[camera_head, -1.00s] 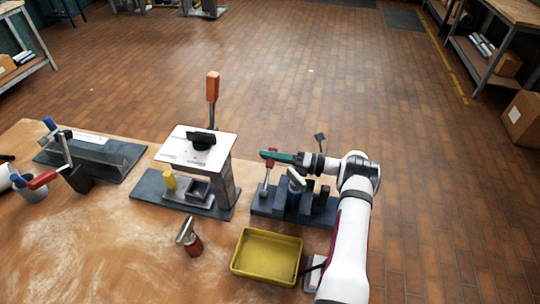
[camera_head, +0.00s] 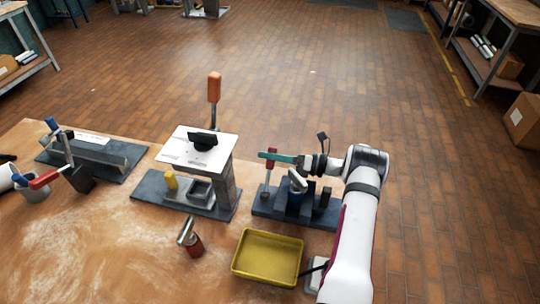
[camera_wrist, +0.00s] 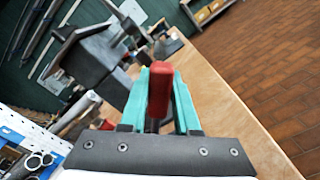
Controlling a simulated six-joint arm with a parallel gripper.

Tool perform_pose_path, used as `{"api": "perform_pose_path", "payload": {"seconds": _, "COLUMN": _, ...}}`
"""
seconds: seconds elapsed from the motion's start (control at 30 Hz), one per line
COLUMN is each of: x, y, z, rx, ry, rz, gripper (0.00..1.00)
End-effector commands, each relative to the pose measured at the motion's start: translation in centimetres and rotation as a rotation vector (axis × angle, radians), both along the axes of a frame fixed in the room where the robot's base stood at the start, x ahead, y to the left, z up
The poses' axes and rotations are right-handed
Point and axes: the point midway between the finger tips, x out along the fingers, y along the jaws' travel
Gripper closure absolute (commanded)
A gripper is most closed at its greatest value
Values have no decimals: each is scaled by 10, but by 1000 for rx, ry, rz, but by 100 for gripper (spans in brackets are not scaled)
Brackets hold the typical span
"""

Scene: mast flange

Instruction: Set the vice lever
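The vice (camera_head: 293,203) stands on a dark base plate at the right of the bench in the head view. Its upright lever has a red handle (camera_head: 271,159) on a thin grey rod, at the left side of the vice. My gripper (camera_head: 268,156) reaches in from the right with its teal fingers level, at the handle. In the wrist view, the red handle (camera_wrist: 159,92) stands between the two teal fingers of my gripper (camera_wrist: 160,80) and fills the gap between them. The lower rod is hidden in the wrist view.
A yellow tray (camera_head: 267,256) lies in front of the vice. A white-topped stand with an orange-handled lever (camera_head: 214,88) is to the left.

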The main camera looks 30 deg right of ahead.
Motion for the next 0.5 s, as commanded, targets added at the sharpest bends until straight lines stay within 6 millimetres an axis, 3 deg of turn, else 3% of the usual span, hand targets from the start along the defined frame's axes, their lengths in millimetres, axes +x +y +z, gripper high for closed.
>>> {"api": "perform_pose_path", "payload": {"seconds": 0.03, "x": 0, "y": 0, "z": 0, "rx": 1, "ry": 1, "rz": 0, "gripper": 61}}
{"api": "perform_pose_path", "payload": {"seconds": 0.17, "x": 0, "y": 0, "z": 0, "rx": 1, "ry": 0, "rz": -1, "gripper": 40}}
{"api": "perform_pose_path", "payload": {"seconds": 0.5, "x": -3, "y": -3, "z": 0, "rx": 2, "ry": 1, "rz": -1, "gripper": 40}}
